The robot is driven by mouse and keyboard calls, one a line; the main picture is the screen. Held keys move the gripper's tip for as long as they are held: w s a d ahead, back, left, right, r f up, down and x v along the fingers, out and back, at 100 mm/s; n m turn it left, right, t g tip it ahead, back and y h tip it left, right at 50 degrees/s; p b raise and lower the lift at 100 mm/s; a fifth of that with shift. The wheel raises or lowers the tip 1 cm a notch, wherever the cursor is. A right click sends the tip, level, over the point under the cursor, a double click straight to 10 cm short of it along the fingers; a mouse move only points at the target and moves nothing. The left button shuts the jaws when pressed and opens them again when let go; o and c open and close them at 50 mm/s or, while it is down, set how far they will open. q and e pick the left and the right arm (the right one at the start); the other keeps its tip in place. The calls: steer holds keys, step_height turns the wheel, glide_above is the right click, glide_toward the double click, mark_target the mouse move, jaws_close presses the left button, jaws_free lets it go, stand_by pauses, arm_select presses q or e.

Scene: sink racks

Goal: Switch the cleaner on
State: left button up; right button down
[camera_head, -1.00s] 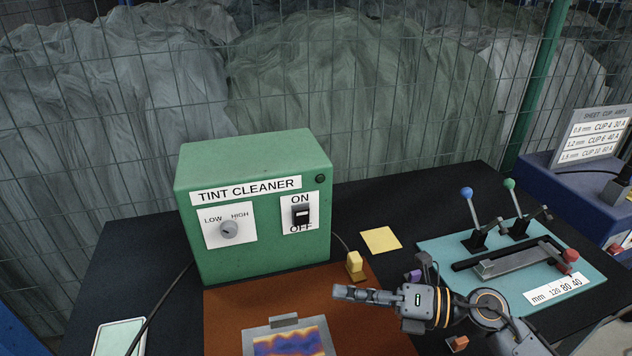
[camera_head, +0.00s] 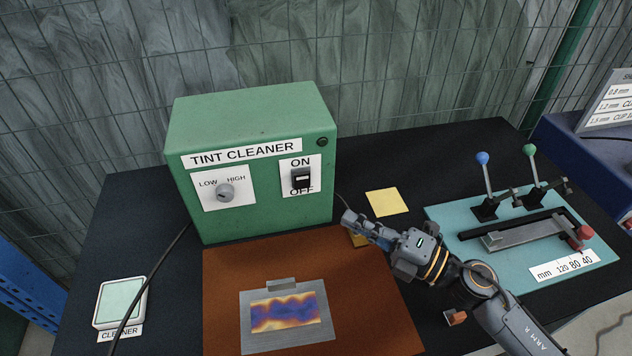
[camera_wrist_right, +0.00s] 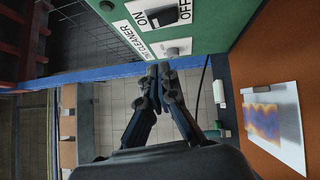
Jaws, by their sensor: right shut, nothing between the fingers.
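The tint cleaner is a green box (camera_head: 250,125) at the back of the black table. Its front has a black rocker switch (camera_head: 302,178) between ON and OFF labels, and a grey LOW/HIGH knob (camera_head: 225,192). A small round lamp (camera_head: 321,142) at its upper right looks dark. I cannot tell which way the switch is set. My right gripper (camera_head: 348,217) is shut and empty, below and right of the switch, apart from it. In the right wrist view the fingertips (camera_wrist_right: 158,72) point toward the panel, with the switch (camera_wrist_right: 167,17) near the top edge. My left gripper is out of view.
A brown mat (camera_head: 225,330) with a metal plate (camera_head: 250,340) lies before the box. A yellow note (camera_head: 386,202) and a teal lever panel (camera_head: 450,235) are at right. A pale pad (camera_head: 120,302) and black cable (camera_head: 160,265) are at left.

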mark_target(300, 177)
steer(key=shift+w+a+r+p, duration=0.2)
steer(key=shift+w+a+p, duration=0.35)
steer(key=shift+w+a, duration=0.75)
steer(key=shift+w+a+r+p, duration=0.25)
steer(key=shift+w+a+p, duration=0.3)
steer(key=shift+w+a, duration=0.7)
steer(key=shift+w+a+r+p, duration=0.2)
steer(key=shift+w+a+p, duration=0.35)
steer(key=shift+w+a, duration=0.75)
steer(key=shift+w+d, duration=0.2)
steer(key=shift+d, duration=0.05)
steer(key=shift+w+r+p, duration=0.2)
steer(key=shift+r+p, duration=0.25)
steer(key=shift+p, duration=0.75)
steer(key=shift+a+f+h, duration=0.1)
steer(key=shift+f+h, duration=0.1)
steer(key=shift+h, duration=0.1)
steer(key=shift+f, duration=0.1)
